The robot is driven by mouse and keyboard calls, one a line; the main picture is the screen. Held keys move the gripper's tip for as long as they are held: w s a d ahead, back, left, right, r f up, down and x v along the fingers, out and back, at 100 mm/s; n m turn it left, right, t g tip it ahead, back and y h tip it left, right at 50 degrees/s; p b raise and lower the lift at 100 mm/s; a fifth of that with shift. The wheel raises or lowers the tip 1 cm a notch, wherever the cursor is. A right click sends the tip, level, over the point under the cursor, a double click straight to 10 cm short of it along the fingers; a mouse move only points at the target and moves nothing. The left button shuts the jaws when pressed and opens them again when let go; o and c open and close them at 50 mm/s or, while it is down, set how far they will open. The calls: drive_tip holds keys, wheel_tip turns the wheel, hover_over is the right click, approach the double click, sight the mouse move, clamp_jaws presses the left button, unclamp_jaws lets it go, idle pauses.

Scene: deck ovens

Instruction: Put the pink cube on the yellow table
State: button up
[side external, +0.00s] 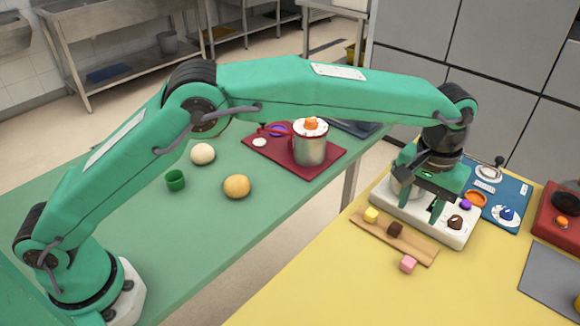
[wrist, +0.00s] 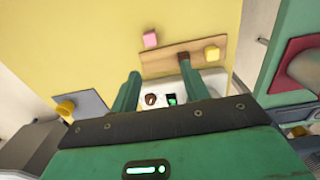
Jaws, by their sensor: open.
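The pink cube (side external: 408,264) rests on the yellow table (side external: 330,278), just off the near edge of a wooden board (side external: 372,234). It also shows in the wrist view (wrist: 150,39), on the yellow surface beside the board (wrist: 172,59) and beyond my fingertips. My gripper (side external: 422,206) points down over the white tray (side external: 459,239), on the far side of the board from the cube. In the wrist view my gripper (wrist: 158,72) has its two fingers spread, with nothing held between them.
A yellow cube (side external: 371,215) and a brown cube (side external: 394,229) sit on the wooden board. A blue tray (side external: 511,213), a red tray (side external: 553,232) and a grey mat (side external: 553,276) lie farther right. The table's near left area is clear.

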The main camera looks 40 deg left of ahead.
drive_tip(key=s+a+r+t, duration=0.1)
drive_tip(key=s+a+r, duration=0.2)
drive_tip(key=a+r, duration=0.6)
drive_tip(key=s+a+r+t, duration=0.1)
drive_tip(key=s+a+r, duration=0.35)
drive_tip(key=a, duration=0.95)
drive_tip(key=s+a+f+t, duration=0.1)
drive_tip(key=s+a+f, duration=0.1)
drive_tip(key=s+a, duration=0.5)
drive_tip(key=s+a+f+t, duration=0.1)
drive_tip(key=s+a+t, duration=0.1)
drive_tip(key=s+a, duration=0.5)
drive_tip(key=s, duration=0.5)
drive_tip(key=shift+a+f, duration=0.4)
